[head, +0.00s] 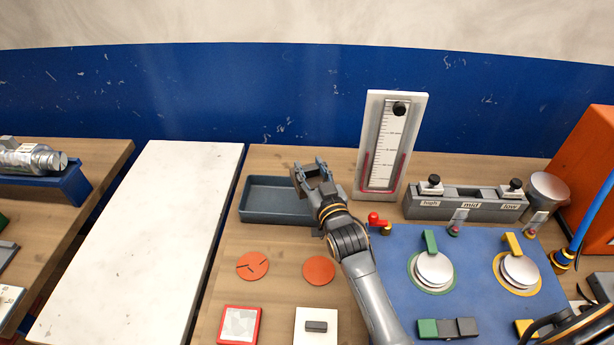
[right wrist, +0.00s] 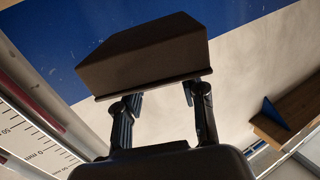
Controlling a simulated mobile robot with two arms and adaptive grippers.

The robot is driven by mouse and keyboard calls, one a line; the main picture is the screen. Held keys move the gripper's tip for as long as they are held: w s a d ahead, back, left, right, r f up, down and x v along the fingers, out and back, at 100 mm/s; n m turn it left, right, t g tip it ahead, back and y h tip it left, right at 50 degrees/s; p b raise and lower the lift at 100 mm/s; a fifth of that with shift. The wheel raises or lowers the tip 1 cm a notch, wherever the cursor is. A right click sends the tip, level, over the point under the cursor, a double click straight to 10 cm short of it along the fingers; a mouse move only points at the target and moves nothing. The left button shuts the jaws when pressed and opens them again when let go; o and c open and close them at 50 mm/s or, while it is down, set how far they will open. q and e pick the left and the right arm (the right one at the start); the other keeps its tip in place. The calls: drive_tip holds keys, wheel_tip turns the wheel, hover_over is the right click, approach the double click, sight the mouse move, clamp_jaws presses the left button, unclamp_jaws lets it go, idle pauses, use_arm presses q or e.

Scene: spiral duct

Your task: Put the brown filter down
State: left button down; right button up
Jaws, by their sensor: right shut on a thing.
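The brown filter shows in the right wrist view as a dark brown block (right wrist: 145,55) with a thin flange along its base. My right gripper (right wrist: 160,100) is shut on it, one finger on each side of its underside. In the head view my right gripper (head: 311,174) is over the right end of a grey-blue tray (head: 262,217). The filter is small and mostly merged with the dark fingers there. I cannot tell its exact height above the tray. The visible part of the tray looks empty. My left gripper is not in view.
A white gauge board (head: 409,130) stands just right of my gripper. A grey block labelled high, mid, low (head: 450,207) and a blue panel with knobs (head: 465,301) lie further right. Two orange discs (head: 319,270) lie in front. A white table (head: 140,240) is left.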

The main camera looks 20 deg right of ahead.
sight(308, 181)
drive_tip(key=shift+w+f, duration=0.75)
drive_tip(key=shift+f, duration=0.2)
wheel_tip(308, 181, down, 3)
drive_tip(key=shift+w+a+f, duration=0.1)
drive_tip(key=shift+f, duration=0.1)
drive_tip(key=shift+f, duration=0.25)
drive_tip(key=o, duration=1.2)
drive_tip(key=shift+o, duration=0.2)
